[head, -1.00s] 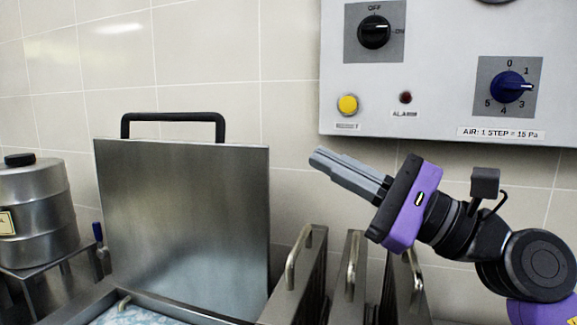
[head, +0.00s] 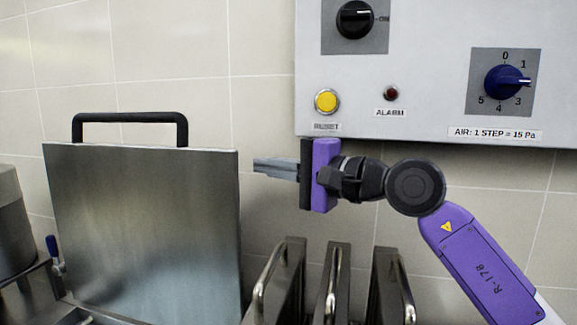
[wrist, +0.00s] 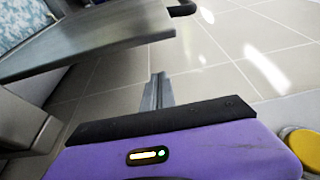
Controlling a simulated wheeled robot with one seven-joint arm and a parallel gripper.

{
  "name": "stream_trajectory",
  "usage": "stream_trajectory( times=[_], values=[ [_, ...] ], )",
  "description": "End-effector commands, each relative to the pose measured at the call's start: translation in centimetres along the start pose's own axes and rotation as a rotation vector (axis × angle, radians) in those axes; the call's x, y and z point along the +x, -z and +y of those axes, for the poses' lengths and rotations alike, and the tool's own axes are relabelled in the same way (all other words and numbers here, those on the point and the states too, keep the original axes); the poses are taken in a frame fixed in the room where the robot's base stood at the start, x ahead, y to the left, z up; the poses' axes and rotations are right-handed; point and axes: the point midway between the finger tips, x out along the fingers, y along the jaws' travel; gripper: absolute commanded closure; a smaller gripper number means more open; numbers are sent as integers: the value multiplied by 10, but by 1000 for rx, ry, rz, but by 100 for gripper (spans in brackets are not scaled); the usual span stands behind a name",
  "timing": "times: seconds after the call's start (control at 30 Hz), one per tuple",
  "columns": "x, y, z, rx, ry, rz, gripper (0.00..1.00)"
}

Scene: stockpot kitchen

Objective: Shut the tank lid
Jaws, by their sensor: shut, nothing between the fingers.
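The tank lid (head: 145,225) is a square steel plate standing open and upright in the head view. Its black handle (head: 130,118) is on the top edge. The lid shows edge-on at upper left in the wrist view (wrist: 95,42). My gripper (head: 257,168) is shut and empty, just right of the lid's upper right edge, with its fingers pointing left. In the wrist view the closed fingers (wrist: 158,92) show over the tiled wall, apart from the lid. Most of the tank below is out of the head view.
A control panel (head: 430,75) hangs on the wall above my gripper, with a yellow button (head: 326,101). Several steel pieces with handles (head: 330,285) stand below my gripper. A steel drum (head: 12,225) is at the far left. Tiled wall lies behind.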

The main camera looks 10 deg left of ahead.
Motion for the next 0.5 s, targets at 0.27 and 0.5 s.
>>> stream_trajectory(
  times=[0.27,0.5],
  values=[
    [11,-16,0,0,2,-1,100],
    [5,-34,0,1,0,-1,100]
  ],
)
